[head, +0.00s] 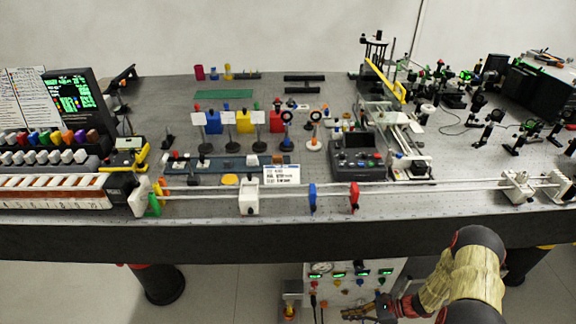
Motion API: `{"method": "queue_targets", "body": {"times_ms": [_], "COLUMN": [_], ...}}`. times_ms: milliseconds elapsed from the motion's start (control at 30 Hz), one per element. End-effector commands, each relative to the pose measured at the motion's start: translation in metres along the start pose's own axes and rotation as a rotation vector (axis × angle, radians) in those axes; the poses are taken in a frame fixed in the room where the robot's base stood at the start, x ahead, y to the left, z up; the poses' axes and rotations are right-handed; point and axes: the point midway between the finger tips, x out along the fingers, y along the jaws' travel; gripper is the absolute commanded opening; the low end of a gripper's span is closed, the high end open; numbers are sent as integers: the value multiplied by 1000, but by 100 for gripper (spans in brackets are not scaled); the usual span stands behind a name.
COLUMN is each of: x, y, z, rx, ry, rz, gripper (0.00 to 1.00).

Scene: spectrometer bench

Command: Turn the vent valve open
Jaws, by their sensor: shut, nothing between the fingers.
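A white control panel (312,295) stands under the bench, below its front edge. It has a round gauge (320,267), several small green displays (340,274) and small coloured knobs or lights. I cannot tell which of its parts is the vent valve. A small yellow and red fitting (290,311) sits at the panel's lower left. My gripper (346,313) is shut and empty, low in the head view, in front of the panel's lower right part and right of that fitting. It points left and hides part of the panel. I cannot tell whether it touches anything.
The dark front edge of the bench (230,243) runs above the panel and my gripper. A white rail (400,187) with a blue holder (313,197) and a red holder (354,198) lies along the bench top.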

Motion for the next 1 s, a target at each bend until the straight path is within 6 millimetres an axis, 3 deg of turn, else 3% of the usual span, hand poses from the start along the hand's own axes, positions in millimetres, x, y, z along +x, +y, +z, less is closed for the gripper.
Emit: {"method": "queue_targets", "body": {"times_ms": [300,600,767,900,1000], "x": [55,88,81,54,31], "y": [-14,-33,-51,-73,-87], "z": [-90,-179,-231,-261,-270], "rx": [303,591,739,815,839], "ry": [-147,-298,-402,-496,-553], "rz": [-238,-544,-773,-960,-1051], "gripper": [0,0,0,0,0]}}
